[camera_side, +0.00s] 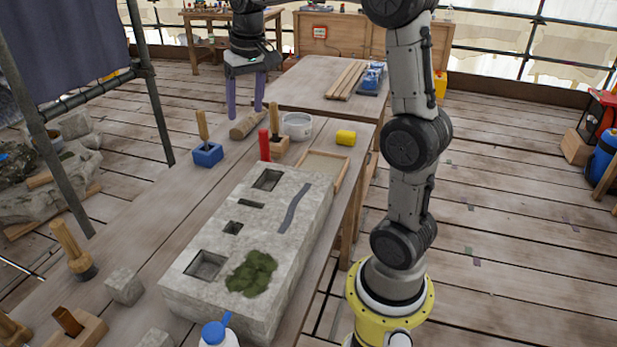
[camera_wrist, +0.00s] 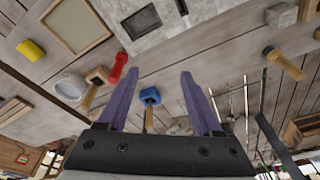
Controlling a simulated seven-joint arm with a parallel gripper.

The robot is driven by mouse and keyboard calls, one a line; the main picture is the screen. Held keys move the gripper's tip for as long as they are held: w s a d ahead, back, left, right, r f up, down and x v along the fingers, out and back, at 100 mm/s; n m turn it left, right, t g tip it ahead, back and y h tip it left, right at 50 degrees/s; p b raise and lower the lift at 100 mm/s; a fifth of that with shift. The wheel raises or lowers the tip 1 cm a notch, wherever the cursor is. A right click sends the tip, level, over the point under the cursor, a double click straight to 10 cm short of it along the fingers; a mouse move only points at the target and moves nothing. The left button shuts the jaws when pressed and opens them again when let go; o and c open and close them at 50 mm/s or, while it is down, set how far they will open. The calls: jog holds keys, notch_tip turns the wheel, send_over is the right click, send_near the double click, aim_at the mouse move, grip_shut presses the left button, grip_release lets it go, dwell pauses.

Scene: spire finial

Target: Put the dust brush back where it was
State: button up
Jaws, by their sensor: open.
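My gripper (camera_side: 245,113) is open and empty, pointing down above the far part of the bench. Its two purple fingers also show in the wrist view (camera_wrist: 156,74). I cannot tell for certain which tool is the dust brush. A wooden-handled tool with a dark, round end (camera_side: 74,251) stands at the near left of the bench, far from my gripper; it also shows in the wrist view (camera_wrist: 284,63). A blue block with an upright wooden handle (camera_side: 207,154) stands left of and nearer than my gripper. A wooden block with a handle (camera_side: 279,147) is right of it.
A long stone slab (camera_side: 210,228) with recesses and green moss (camera_side: 252,273) fills the bench middle. A red upright object (camera_side: 265,145), grey bowl (camera_side: 297,126), yellow sponge (camera_side: 346,137) and shallow tray (camera_side: 325,168) are near its far end.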

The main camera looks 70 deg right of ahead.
jog(key=s+a+f+n+t, duration=0.1)
jog(key=s+a+f+n, duration=0.1)
jog(key=s+a, duration=0.6)
jog(key=s+a+f+n+t, duration=0.2)
jog(key=s+a, duration=0.6)
jog(key=s, duration=0.4)
jog(key=f+n, duration=0.1)
jog(key=n, duration=0.1)
jog(key=shift+s+n+t+y, duration=0.15)
jog(key=shift+n+t+y, duration=0.15)
jog(key=shift+y, duration=0.1)
